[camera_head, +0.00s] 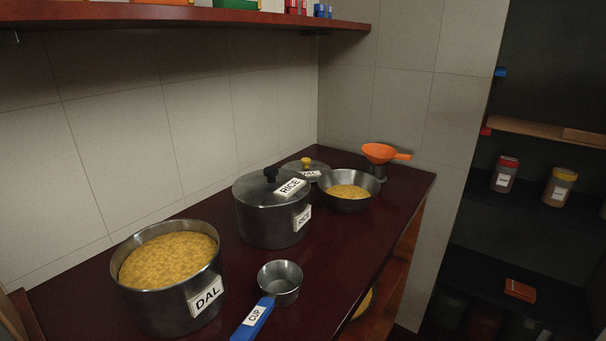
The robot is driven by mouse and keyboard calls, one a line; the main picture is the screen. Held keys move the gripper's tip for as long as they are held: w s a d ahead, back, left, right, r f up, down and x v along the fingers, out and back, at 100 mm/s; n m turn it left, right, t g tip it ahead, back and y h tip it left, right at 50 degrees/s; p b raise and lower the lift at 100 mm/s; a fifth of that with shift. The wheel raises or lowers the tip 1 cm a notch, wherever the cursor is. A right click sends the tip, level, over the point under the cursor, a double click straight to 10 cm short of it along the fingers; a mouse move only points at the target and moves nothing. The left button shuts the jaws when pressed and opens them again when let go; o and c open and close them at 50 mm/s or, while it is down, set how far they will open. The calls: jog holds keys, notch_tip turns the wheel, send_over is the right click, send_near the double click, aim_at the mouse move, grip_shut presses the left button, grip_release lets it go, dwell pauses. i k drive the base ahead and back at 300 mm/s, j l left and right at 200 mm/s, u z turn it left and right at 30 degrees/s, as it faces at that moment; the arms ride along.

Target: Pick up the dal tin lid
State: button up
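The dal tin (166,310) is an open steel pot at the front left of the counter, filled with yellow dal and labelled DAL. A steel lid with a yellow knob (306,162) lies behind the rice pot, near the wall. Its white label is partly hidden, with only the last letters showing, so it appears to be the dal tin lid. The rice pot hides its left front part, and the steel bowl stands close to its right. My gripper is not in view.
The rice pot (262,222) wears its own lid with a black knob (271,174). A steel bowl of dal (348,201), an orange funnel (380,152) and a blue-handled cup (280,291) share the dark red counter (385,235). A shelf (180,15) overhangs the back.

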aim_at(312, 169)
jog(key=i+u, duration=0.1)
jog(key=u, duration=0.45)
jog(key=i+l+u, duration=0.45)
jog(key=l, duration=0.2)
jog(key=l+u, duration=0.25)
jog(key=l, duration=0.1)
